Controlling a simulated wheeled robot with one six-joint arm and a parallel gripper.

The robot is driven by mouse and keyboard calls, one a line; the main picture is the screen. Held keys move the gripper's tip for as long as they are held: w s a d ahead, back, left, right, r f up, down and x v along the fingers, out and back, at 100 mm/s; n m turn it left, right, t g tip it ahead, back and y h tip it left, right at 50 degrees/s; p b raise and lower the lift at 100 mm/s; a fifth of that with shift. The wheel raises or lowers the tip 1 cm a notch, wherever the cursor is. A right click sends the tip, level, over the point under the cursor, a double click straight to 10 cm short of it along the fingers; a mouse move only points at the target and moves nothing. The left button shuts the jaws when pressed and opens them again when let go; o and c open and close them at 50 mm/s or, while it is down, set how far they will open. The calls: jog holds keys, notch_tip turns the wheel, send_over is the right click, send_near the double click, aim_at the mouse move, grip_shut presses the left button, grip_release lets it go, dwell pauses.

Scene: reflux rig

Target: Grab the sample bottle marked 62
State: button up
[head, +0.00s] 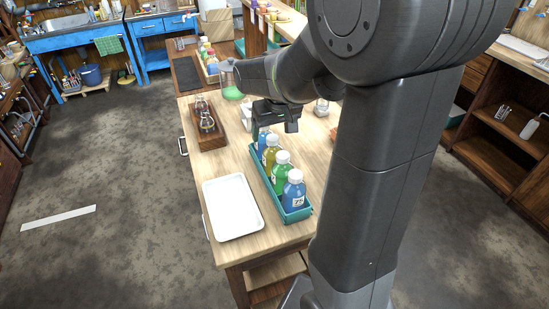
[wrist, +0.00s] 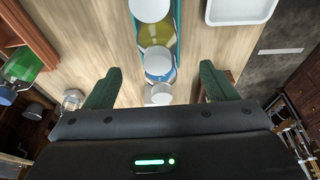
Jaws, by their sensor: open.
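A teal rack (head: 302,214) on the wooden table holds a row of white-capped sample bottles. The nearest is a blue bottle (head: 293,193) whose label seems to read 75. Behind it stand a green bottle (head: 281,176), a yellow bottle (head: 271,156) and another blue bottle (head: 261,139) at the far end. Their labels are too small to read, so I cannot tell which is 62. My gripper (head: 276,122) is open and empty above the far end of the rack. In the wrist view its fingers (wrist: 161,70) are spread either side of the row, with white caps below and between them.
A white tray (head: 232,207) lies left of the rack. A wooden holder with glassware (head: 207,125) stands behind the tray. A flask with green liquid (head: 231,82) is beside my arm. More coloured bottles (head: 208,57) stand farther back. The table's near edge is clear.

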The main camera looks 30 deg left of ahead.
aim_at(272, 145)
jog(key=shift+x, duration=3.9)
jog(key=shift+w+d, duration=0.1)
jog(key=shift+w, duration=0.05)
jog(key=shift+c, duration=0.2)
jog(key=shift+r, duration=0.1)
jog(key=c, duration=1.6)
jog(key=shift+c, duration=0.2)
notch_tip(272, 145, up, 17)
jog(key=shift+r+p, duration=0.25)
jog(key=shift+p, duration=0.1)
